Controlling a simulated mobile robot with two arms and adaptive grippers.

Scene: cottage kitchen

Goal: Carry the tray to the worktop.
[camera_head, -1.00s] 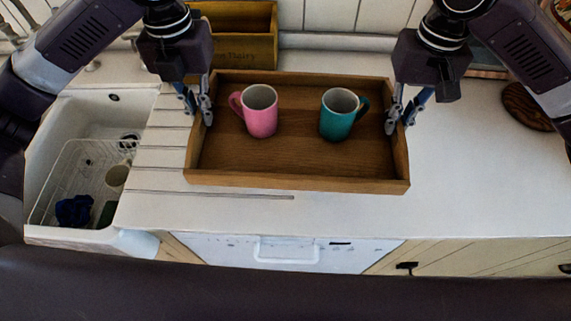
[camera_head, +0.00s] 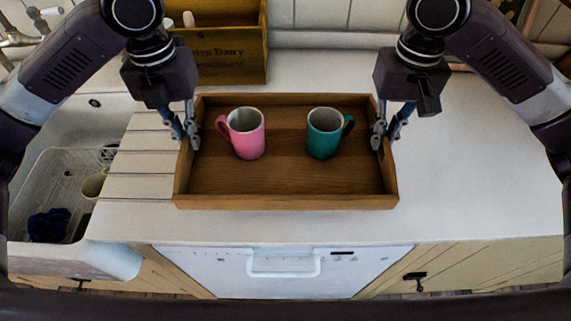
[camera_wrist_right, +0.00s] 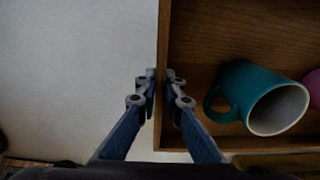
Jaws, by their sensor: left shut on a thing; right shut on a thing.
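The wooden tray (camera_head: 290,202) is over the white worktop (camera_head: 450,170) in the head view, its long front wall facing me. I cannot tell whether it rests on the worktop or is held just above it. A pink mug (camera_head: 248,138) stands upright in its left half and a teal mug (camera_head: 322,138) in its right half. My left gripper (camera_head: 192,138) is shut on the tray's left wall. My right gripper (camera_head: 378,138) is shut on its right wall. In the right wrist view the fingers (camera_wrist_right: 160,80) straddle that wall, beside the teal mug (camera_wrist_right: 262,98).
A white sink (camera_head: 45,165) with a dish rack lies to the left, beside drainer grooves. A wooden box (camera_head: 225,45) stands behind the tray. A dishwasher front (camera_head: 285,275) is below the worktop edge. The worktop right of the tray is clear.

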